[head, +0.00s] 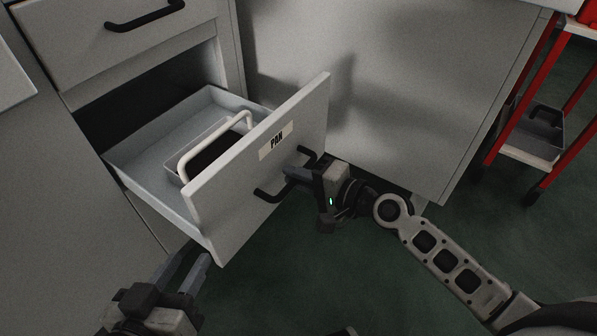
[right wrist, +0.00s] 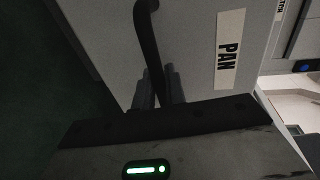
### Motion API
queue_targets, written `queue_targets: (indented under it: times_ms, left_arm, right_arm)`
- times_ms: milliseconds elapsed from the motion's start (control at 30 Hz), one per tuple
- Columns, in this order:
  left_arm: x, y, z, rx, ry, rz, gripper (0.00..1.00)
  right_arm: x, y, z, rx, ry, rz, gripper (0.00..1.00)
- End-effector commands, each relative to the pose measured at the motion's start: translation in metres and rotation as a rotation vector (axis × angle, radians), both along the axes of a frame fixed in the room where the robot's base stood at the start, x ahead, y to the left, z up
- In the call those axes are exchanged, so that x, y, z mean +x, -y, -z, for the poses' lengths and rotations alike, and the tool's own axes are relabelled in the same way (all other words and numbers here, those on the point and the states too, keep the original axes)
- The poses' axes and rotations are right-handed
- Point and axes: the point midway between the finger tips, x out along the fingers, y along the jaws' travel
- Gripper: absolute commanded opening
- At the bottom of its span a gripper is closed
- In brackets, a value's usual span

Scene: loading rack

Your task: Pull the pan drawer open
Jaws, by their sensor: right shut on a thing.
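The pan drawer (head: 262,160), a grey drawer with a "PAN" label (head: 277,141) on its front, stands well out of the cabinet. A white-handled tray (head: 190,153) with a dark inside sits in it. My right gripper (head: 292,176) is shut on the drawer's black handle (head: 266,196). The right wrist view shows the handle (right wrist: 147,40) running down between the fingers (right wrist: 160,88), beside the label (right wrist: 229,49). My left gripper (head: 190,262) is below the drawer's near corner at the lower left, its fingers apart with nothing seen between them.
A closed drawer with a black handle (head: 146,16) is above the pan drawer. A plain grey cabinet panel (head: 370,80) stands to the right. A red-framed cart (head: 530,130) with a grey bin is at the far right. The dark green floor (head: 330,270) in front is mostly clear.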

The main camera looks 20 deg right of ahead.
Motion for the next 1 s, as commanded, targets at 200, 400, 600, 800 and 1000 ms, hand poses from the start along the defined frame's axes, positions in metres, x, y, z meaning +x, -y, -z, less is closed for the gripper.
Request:
queue_targets:
  times_ms: [200, 400, 600, 800, 1000]
  left_arm:
    - [0.000, 0.000, 0.001, 0.000, -0.003, 0.001, 0.36]
    - [0.000, 0.000, 0.001, 0.001, -0.003, 0.002, 0.36]
    - [0.001, 0.000, 0.000, 0.002, 0.000, 0.002, 0.36]
    - [0.002, 0.000, 0.001, 0.002, -0.001, 0.002, 0.36]
    - [0.002, 0.000, 0.001, 0.002, -0.001, 0.001, 0.36]
  right_arm:
    - [0.000, 0.002, 0.000, -0.002, 0.000, 0.002, 0.00]
    - [0.000, 0.002, 0.000, -0.002, 0.000, 0.003, 0.31]
    - [0.000, 0.001, 0.000, -0.001, 0.001, 0.002, 0.31]
    - [0.000, 0.001, 0.000, 0.000, 0.000, 0.001, 0.31]
    - [-0.014, 0.011, -0.002, -0.004, -0.002, 0.002, 0.31]
